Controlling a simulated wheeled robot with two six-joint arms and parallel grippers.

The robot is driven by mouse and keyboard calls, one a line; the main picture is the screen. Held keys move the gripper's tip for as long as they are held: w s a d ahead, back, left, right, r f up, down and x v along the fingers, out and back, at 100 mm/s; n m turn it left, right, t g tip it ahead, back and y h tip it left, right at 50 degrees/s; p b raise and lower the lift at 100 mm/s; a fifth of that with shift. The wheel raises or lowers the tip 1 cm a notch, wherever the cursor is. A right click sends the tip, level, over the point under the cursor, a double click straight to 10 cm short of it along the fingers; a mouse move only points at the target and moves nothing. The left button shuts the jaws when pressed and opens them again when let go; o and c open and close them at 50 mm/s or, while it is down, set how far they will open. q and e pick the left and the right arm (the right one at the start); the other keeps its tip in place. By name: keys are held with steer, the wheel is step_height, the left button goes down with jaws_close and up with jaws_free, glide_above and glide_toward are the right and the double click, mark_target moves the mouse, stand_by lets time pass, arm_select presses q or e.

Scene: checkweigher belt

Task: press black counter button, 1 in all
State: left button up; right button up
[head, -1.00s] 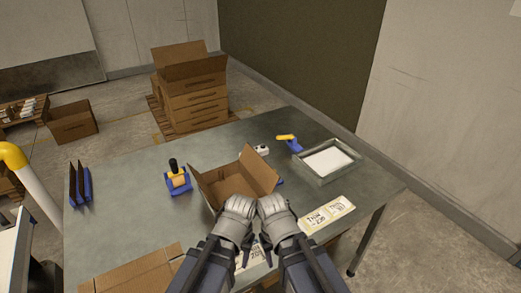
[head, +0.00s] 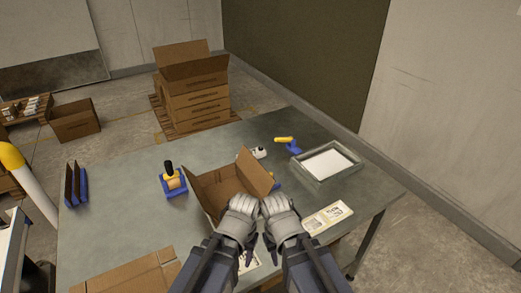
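A small white device (head: 258,153), possibly the counter, sits on the table just behind the open cardboard box. The box hides part of it, and its black button is too small to make out. My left gripper (head: 243,204) is at the near right side of the box, overlapping its edge in the picture. My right gripper (head: 274,205) is close beside it, to the right. Both are seen from behind, so their fingertips are hidden and I cannot tell whether they are open. Both are on the near side of the device.
The open box (head: 225,190) stands mid-table. A tape dispenser (head: 174,183) is left of it. A blue and yellow tool (head: 289,144) and a metal tray (head: 327,163) are at the back right. A label sheet (head: 327,216) lies right. Flat cardboard (head: 125,274) lies at the front left.

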jaws_close()
stand_by(1.4)
